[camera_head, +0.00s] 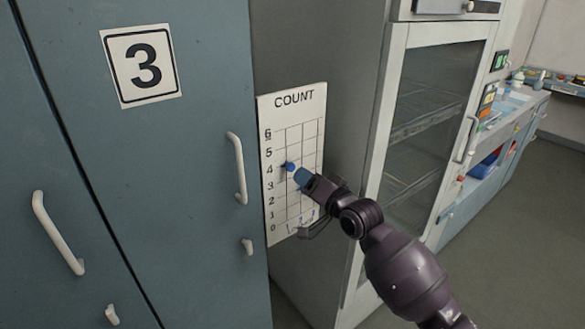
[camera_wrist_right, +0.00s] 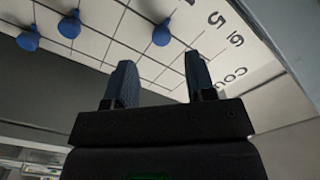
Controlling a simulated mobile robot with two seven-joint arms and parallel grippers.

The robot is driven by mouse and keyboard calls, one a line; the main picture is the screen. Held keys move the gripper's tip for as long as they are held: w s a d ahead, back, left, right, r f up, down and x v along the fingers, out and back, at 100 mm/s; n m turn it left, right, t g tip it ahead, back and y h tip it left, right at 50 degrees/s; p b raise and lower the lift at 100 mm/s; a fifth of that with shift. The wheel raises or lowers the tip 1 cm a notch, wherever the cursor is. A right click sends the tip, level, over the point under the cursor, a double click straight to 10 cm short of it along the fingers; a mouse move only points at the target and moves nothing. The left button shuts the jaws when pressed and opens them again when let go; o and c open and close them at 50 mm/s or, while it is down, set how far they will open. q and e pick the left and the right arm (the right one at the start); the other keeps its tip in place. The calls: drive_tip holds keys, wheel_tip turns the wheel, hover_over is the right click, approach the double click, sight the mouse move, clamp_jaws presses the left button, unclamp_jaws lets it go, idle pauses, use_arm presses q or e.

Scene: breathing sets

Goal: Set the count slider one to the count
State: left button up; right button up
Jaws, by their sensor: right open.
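The wrist view shows three blue knobs: one nearest the numbers 5 and 6 (camera_wrist_right: 162,33), and two farther left (camera_wrist_right: 70,25), (camera_wrist_right: 29,39). My right gripper (camera_head: 301,177) is open in front of the board, just right of the left knob, and hides part of the grid. In the wrist view that knob appears just beyond the gap between the fingertips.
A sign with the number 3 (camera_head: 141,66) is on the cabinet door at the left. White door handles (camera_head: 238,168) stick out left of the board. A glass-fronted cabinet (camera_head: 424,110) stands to the right, with a counter beyond it.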

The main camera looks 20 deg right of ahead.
sight(292, 169)
drive_tip(key=shift+x, duration=3.15)
clamp_jaws()
